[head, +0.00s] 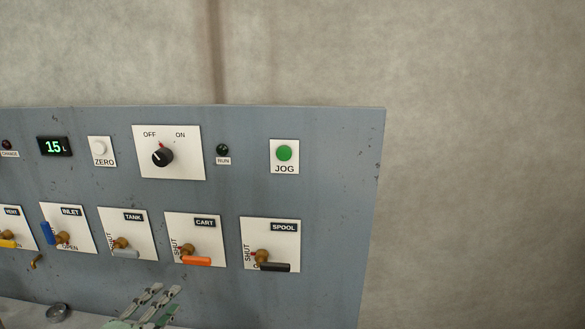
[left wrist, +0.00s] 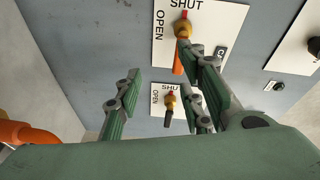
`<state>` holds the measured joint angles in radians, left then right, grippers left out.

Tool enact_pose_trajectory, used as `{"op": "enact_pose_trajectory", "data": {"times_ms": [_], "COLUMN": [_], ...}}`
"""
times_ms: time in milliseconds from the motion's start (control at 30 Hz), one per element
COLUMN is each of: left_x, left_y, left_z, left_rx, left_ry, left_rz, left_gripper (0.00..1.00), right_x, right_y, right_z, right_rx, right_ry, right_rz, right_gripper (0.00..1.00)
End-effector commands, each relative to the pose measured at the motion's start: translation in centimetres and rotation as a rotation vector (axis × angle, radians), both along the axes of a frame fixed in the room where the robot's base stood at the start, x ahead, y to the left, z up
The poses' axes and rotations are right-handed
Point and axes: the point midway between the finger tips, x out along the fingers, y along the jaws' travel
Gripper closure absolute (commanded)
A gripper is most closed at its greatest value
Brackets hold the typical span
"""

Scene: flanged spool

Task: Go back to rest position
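My left gripper (head: 148,306) shows at the bottom edge of the head view, in front of the lower part of the grey panel (head: 330,190). In the left wrist view its green fingers (left wrist: 160,85) stand apart with nothing held between them. Past the fingers, the orange CART handle (left wrist: 177,65) shows, partly beside the right finger, and a dark handle (left wrist: 169,112) lies farther off. In the head view the fingers are apart from the orange CART handle (head: 196,261) and the black SPOOL handle (head: 275,267). My right gripper is in neither view.
The panel carries the TANK handle (head: 126,254), the blue INLET handle (head: 46,233), an OFF/ON knob (head: 162,156), a green JOG button (head: 284,153) and a display (head: 55,147) reading 15. An orange pipe (left wrist: 28,134) shows in the left wrist view. Bare wall lies right of the panel.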

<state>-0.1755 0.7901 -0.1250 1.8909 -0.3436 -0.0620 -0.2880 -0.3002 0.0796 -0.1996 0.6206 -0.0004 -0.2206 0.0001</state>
Motion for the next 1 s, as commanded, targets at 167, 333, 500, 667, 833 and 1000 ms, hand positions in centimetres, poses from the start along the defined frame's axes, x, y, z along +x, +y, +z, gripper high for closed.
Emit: {"op": "enact_pose_trajectory", "data": {"times_ms": [167, 333, 500, 667, 833, 1000], "left_x": [-4.6, -11.8, -18.4, -23.4, -28.1, -29.8], "left_y": [-1.4, -3.5, -5.9, -8.0, -10.1, -11.1], "left_z": [-6.1, -11.7, -14.7, -15.8, -16.1, -18.6], "left_rx": [-0.321, -0.576, -0.724, -0.807, -0.871, -0.886], "left_ry": [0.267, 0.571, 0.808, 0.977, 1.133, 1.217], "left_rz": [0.289, 0.553, 0.728, 0.839, 0.931, 0.982], "left_gripper": [0.64, 0.64, 0.64, 0.64, 0.64, 0.64], "right_x": [0.0, 0.0, 0.0, 0.0, 0.0, 0.0], "right_y": [0.1, 0.1, 0.1, 0.1, 0.1, 0.1], "right_z": [0.0, 0.0, 0.0, 0.0, 0.0, -0.4], "right_rx": [0.001, 0.001, 0.001, 0.001, 0.001, 0.001], "right_ry": [0.000, -0.001, -0.001, -0.001, -0.001, -0.001], "right_rz": [-0.001, -0.001, -0.001, 0.000, 0.000, 0.000], "right_gripper": [1.00, 1.00, 1.00, 1.00, 1.00, 1.00]}}
